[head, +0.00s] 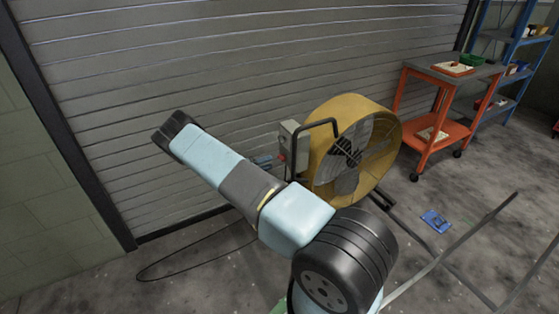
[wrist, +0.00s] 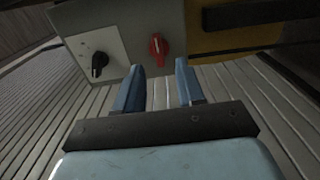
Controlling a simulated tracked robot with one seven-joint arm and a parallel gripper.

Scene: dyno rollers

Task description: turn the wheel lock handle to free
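A grey control box (wrist: 120,22) fills the top of the wrist view. It carries a red turn handle (wrist: 158,48) and a black knob (wrist: 98,65) on a white plate. No label is readable, so I cannot tell for sure which is the wheel lock handle. My gripper (wrist: 159,66) is open and empty, with its two blue fingers apart. The red handle shows just beyond the gap between the fingertips; contact cannot be judged.
The yellow drum fan (head: 325,115) and its black tubular frame stand right beside the box. A ribbed shutter (head: 150,60) lies behind. A black cable (head: 185,268) loops on the floor. An orange cart (head: 425,130), blue shelf (head: 500,60) and small blue item (head: 436,221) are at right.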

